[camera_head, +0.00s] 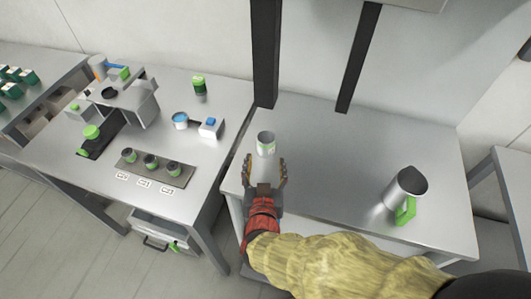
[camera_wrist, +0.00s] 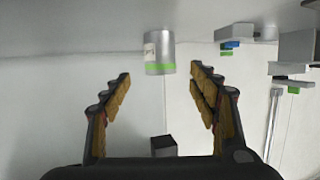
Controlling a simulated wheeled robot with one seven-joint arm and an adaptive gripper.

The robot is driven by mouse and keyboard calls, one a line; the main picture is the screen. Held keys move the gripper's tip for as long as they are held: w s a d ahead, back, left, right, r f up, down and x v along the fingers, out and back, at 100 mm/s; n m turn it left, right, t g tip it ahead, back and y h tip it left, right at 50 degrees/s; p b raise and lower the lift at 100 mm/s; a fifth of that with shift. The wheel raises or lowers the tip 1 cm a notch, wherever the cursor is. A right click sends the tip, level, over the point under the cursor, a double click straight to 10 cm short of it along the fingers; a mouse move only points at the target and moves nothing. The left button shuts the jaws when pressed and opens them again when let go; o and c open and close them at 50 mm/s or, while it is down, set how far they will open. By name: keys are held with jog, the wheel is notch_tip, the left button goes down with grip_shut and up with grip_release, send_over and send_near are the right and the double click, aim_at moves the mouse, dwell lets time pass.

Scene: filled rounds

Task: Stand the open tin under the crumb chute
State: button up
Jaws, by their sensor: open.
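The open tin (camera_head: 266,149) is a small pale cylinder with a green mark, upright near the left end of the right-hand steel table. It also shows in the wrist view (camera_wrist: 159,50), with a green band along one end. My gripper (camera_head: 265,164) is open and empty, with the tin just beyond and between its fingertips. The fingers (camera_wrist: 160,74) show apart in the wrist view, with no visible contact on the tin. A grey machine (camera_head: 142,103) with a dark sloping part stands on the left bench; I cannot tell whether that part is the crumb chute.
A metal jug (camera_head: 405,187) with a green handle stands on the right table. A tray of several dark-topped pots (camera_head: 152,162), a green can (camera_head: 199,86) and a small blue-topped block (camera_head: 211,127) are on the left bench. A gap separates the tables. Dark posts (camera_head: 265,60) rise behind.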

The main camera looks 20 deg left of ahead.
jog(key=shift+s+d+r, duration=0.1)
jog(key=shift+s, duration=0.2)
jog(key=w+d+r+m+g, duration=0.1)
jog(key=w+d+r+g, duration=0.1)
jog(key=d+r, duration=0.4)
jog(key=w+d+r+g, duration=0.2)
jog(key=d+r+g, duration=0.15)
jog(key=d, duration=0.45)
jog(key=s+d+r+m+g+h, duration=0.1)
jog(key=s+d, duration=0.5)
jog(key=d, duration=0.6)
jog(key=s+d+r+m+g+h, duration=0.1)
jog(key=s+d+r+m+h, duration=0.1)
jog(key=s+d+h, duration=0.2)
jog(key=s+d, duration=0.3)
jog(key=d, duration=0.4)
jog(key=shift+s+d, duration=0.3)
jog(key=shift+d, duration=0.05)
jog(key=shift+r+g, duration=0.1)
jog(key=shift+g, duration=0.15)
